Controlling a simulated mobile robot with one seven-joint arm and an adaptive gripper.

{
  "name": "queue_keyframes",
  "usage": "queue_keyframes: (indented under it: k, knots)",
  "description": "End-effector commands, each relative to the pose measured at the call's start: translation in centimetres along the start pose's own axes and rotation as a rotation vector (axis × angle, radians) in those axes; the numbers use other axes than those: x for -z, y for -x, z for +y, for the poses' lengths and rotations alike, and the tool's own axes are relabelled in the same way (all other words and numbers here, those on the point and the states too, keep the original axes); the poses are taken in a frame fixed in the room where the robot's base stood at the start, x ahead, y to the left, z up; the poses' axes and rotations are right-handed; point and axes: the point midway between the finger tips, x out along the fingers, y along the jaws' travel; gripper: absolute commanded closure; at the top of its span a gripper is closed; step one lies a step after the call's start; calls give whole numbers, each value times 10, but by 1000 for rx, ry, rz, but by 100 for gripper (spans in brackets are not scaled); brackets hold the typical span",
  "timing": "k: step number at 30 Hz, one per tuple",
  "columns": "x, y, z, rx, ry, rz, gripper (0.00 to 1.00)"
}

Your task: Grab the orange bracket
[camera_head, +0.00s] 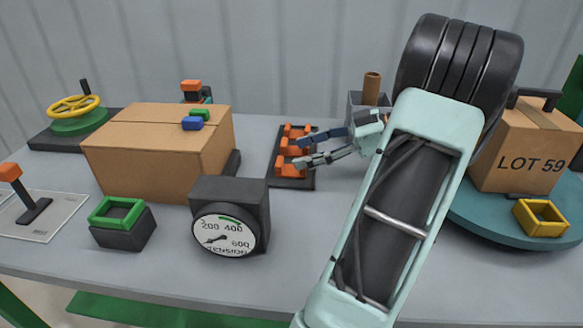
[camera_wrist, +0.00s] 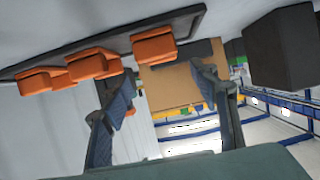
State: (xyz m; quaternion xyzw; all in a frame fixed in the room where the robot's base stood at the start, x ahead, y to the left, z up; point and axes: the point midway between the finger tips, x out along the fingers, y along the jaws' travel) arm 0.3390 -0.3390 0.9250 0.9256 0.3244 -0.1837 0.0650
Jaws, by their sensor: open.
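Three orange brackets sit in a row on a dark rack (camera_head: 278,183) near the middle of the table: a far one (camera_head: 294,129), a middle one (camera_head: 288,148) and a near one (camera_head: 283,166). My gripper (camera_head: 301,153) is open at the right side of the row, its fingers pointing left. In the wrist view the brackets show as a left one (camera_wrist: 38,82), a middle one (camera_wrist: 92,66) and a right one (camera_wrist: 153,45). The right one lies ahead of the gap between the fingers (camera_wrist: 165,82). I see nothing held, and cannot tell whether a finger touches a bracket.
A cardboard box (camera_head: 140,158) with small blue and green blocks on top stands left. A tension gauge (camera_head: 228,222) stands in front of the rack. A brown cylinder (camera_head: 371,88) rises behind my gripper. A teal turntable (camera_head: 480,222) with a "LOT 59" box (camera_head: 522,150) is at right.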

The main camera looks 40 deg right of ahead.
Motion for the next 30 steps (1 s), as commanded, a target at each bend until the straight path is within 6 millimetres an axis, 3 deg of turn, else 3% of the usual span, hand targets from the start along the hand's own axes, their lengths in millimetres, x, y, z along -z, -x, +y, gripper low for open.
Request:
queue_keyframes:
  k: [18, 27, 30]
  knots:
    - [-7, -74, -4, 2, -1, 0, 45]
    - [-6, -78, -4, 1, -1, 0, 45]
    - [-6, -78, -4, 1, -1, 0, 56]
